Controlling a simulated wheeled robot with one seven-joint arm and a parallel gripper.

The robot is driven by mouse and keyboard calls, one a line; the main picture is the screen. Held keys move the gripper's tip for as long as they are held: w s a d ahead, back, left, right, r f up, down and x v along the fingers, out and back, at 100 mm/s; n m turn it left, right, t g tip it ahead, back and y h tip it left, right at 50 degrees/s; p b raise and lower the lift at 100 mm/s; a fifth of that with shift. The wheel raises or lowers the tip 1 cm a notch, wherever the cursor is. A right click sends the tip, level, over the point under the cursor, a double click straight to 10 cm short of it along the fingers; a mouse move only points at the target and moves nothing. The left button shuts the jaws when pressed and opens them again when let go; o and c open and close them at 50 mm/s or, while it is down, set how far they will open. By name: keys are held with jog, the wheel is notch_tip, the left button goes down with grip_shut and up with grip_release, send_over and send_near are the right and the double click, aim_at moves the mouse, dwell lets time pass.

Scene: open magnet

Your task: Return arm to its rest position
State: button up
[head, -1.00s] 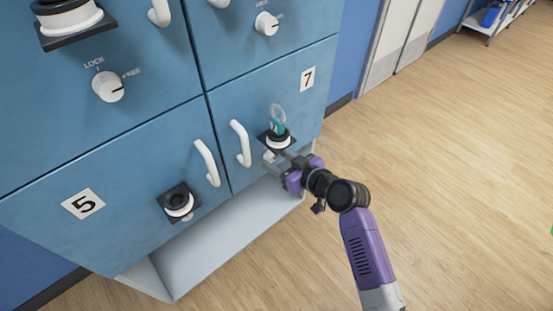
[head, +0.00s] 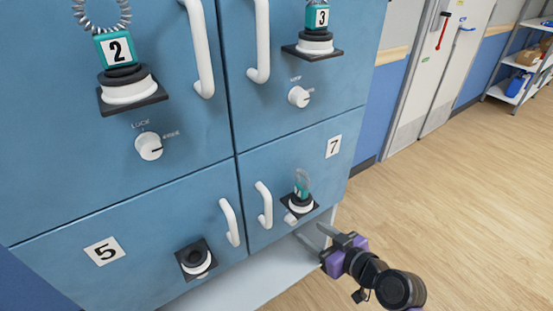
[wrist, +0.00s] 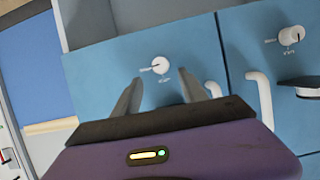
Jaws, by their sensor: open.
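My gripper (head: 318,237) is open and empty in the head view, at the lower right of the blue locker, just below and right of door 7's magnet holder. In the wrist view my gripper (wrist: 168,95) shows two spread fingers, with a white knob (wrist: 160,65) on a blue door beyond them. Nothing is between the fingers. On door 7 a teal tag with a ring (head: 302,186) sits on the black-and-white holder (head: 300,205). My arm reaches in from the bottom right; its rear part is out of view.
Blue locker doors carry white handles (head: 265,205) and protruding holders, including an empty-looking one (head: 195,258) on door 5. Teal tags 2 (head: 115,48) and 3 (head: 317,18) sit above. A pale ledge (head: 250,280) lies below. Open wooden floor (head: 455,190) is at right.

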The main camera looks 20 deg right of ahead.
jog(key=s+d+m+h+p, duration=0.1)
jog(key=s+m+h+p, duration=0.25)
jog(key=s, duration=1.55)
jog(key=s+a+r+t+p, duration=0.2)
jog(key=s+a+r+p, duration=0.1)
jog(key=s+r, duration=1.3)
jog(key=shift+s+a+r+h+p, duration=0.2)
jog(key=shift+s+r+h+p, duration=0.15)
jog(key=shift+s+p, duration=0.4)
jog(key=shift+s, duration=0.1)
